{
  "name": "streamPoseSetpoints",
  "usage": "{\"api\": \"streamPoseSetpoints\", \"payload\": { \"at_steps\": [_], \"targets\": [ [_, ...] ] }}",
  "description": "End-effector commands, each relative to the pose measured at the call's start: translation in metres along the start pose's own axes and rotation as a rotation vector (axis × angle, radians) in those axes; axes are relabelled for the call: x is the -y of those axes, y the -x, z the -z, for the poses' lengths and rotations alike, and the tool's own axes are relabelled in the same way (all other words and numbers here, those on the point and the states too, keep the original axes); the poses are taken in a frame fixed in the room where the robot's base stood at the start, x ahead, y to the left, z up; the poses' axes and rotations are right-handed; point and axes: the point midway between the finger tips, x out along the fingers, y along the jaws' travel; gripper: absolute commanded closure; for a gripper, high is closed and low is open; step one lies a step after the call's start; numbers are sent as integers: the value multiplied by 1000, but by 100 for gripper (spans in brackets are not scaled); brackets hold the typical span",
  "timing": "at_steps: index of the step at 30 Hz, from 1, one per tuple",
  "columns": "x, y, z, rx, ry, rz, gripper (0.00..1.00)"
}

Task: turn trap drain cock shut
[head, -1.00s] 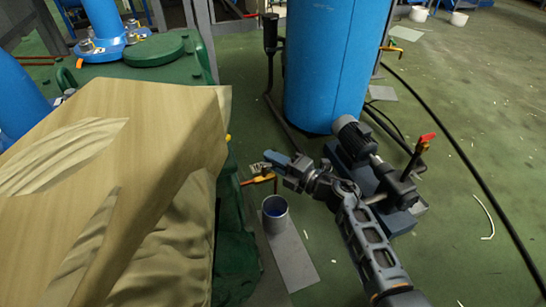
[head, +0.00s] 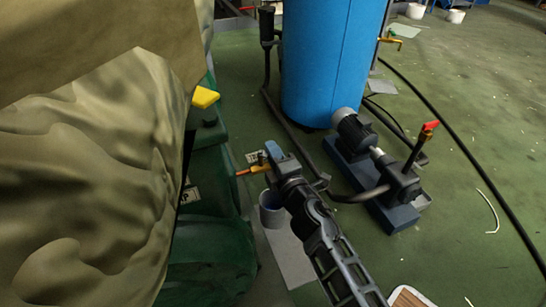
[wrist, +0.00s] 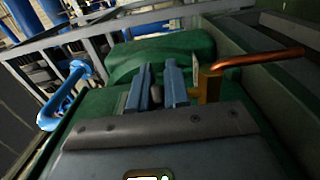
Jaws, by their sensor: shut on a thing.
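The trap drain cock has a copper-orange pipe (head: 254,170) at the side of the green vessel in the head view. In the wrist view its brass body (wrist: 209,84) and copper pipe (wrist: 262,58) are just right of my fingers. My gripper (head: 273,150) is at the cock, its blue fingers beside the end of the pipe. In the wrist view my gripper (wrist: 160,88) has both fingers close to the brass body, shut on the cock's handle. The handle is mostly hidden by the fingers, so its angle cannot be told.
A white bucket (head: 271,212) stands on the floor under the cock, partly behind my arm. A pump (head: 356,138) with a red-handled valve (head: 429,127) is to the right. A blue tank (head: 330,60) stands behind.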

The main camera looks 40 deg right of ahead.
Motion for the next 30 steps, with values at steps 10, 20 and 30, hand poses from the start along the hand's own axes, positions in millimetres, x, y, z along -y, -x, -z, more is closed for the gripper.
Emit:
{"api": "streamPoseSetpoints", "payload": {
  "at_steps": [10, 20, 30],
  "targets": [
    [2, 2, 1, 68, 0, 2, 100],
    [2, 4, 3, 120, 0, 3, 100],
    [2, 6, 5, 217, 0, 2, 100]
  ]
}}
